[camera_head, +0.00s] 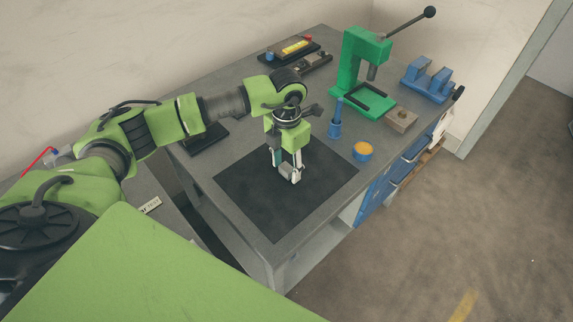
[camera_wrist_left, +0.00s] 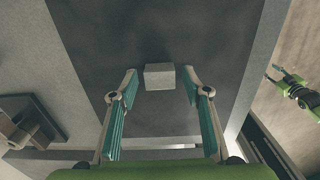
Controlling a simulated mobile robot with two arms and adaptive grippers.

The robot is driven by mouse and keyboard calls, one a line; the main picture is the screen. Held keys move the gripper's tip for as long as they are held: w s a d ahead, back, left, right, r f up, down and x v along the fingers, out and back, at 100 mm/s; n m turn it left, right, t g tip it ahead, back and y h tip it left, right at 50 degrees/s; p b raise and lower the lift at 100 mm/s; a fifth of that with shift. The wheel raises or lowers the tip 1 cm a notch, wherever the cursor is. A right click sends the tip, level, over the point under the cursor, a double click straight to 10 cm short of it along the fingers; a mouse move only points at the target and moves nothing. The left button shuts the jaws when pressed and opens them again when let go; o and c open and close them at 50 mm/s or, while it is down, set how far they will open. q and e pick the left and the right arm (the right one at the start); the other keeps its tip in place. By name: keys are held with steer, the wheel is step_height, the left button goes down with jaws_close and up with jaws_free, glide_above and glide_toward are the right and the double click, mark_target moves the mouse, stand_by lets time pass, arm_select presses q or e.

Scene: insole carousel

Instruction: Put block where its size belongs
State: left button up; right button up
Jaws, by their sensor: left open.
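A small plain grey block (camera_wrist_left: 159,77) lies on the dark mat (camera_head: 258,212) on the grey workbench. In the wrist view it sits between the fingertips of my left gripper (camera_head: 289,180), with a gap on each side. The left gripper (camera_wrist_left: 160,88) points down over the mat, open. In the head view the fingers partly hide the block. My right gripper (camera_wrist_left: 274,73) shows small at the right of the wrist view, away from the bench over the floor, its fingers apart and empty. No place marked by size can be made out.
A green lever press (camera_head: 352,65) stands at the back of the bench. Near it are a blue fixture (camera_head: 427,78), a blue upright tool (camera_head: 336,122) and a blue cup with orange contents (camera_head: 362,151). A white label (camera_head: 150,206) lies at left. The mat's front is clear.

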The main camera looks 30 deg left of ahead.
mark_target(286, 168)
arm_select(q)
steer(key=shift+r, duration=0.25)
steer(key=shift+w+r, duration=0.1)
steer(key=shift+r, duration=0.3)
step_height(286, 168, up, 11)
steer(key=b, duration=0.3)
